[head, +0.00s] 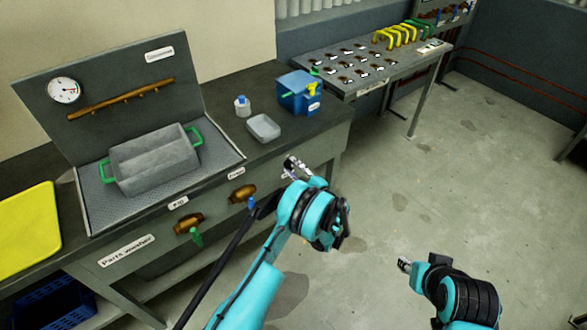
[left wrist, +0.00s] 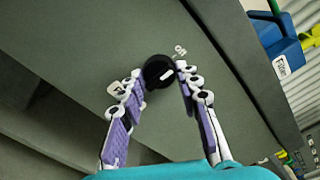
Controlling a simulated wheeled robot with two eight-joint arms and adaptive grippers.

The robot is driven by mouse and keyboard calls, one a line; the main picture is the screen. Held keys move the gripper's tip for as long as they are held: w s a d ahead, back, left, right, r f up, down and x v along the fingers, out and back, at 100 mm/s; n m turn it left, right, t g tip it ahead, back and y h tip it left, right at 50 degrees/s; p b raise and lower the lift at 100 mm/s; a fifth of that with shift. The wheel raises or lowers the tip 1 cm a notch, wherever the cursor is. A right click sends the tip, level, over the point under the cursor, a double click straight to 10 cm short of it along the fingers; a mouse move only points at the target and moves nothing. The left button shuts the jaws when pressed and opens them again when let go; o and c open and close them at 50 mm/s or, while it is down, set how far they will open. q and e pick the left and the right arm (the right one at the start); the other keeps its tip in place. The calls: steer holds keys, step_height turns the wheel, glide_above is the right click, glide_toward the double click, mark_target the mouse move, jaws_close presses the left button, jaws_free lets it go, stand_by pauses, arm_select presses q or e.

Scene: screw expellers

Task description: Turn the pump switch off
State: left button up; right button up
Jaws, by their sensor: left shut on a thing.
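The pump switch, a round black knob (left wrist: 157,71) with a white pointer mark, sits on the grey bench front in the left wrist view. The white mark slants. Small white lettering stands beside the knob on the right. My left gripper (left wrist: 160,82) has its purple-padded fingers on both sides of the knob, shut on it at the fingertips. In the head view my left gripper (head: 292,164) is at the bench's front edge and the knob is hidden by it. My right gripper (head: 404,264) hangs over the open floor; its jaws are too small to read.
The parts washer bench holds a grey basket (head: 155,160) with green handles, a grey tray (head: 263,127), a white bottle (head: 242,107) and a blue box (head: 299,92). Brown valves (head: 188,222) stick out of the bench front. The floor (head: 400,190) at right is clear.

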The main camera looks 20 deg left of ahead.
stand_by(0.4)
arm_select(q)
steer(key=o, duration=1.2)
steer(key=shift+c, duration=0.2)
steer(key=v, duration=1.2)
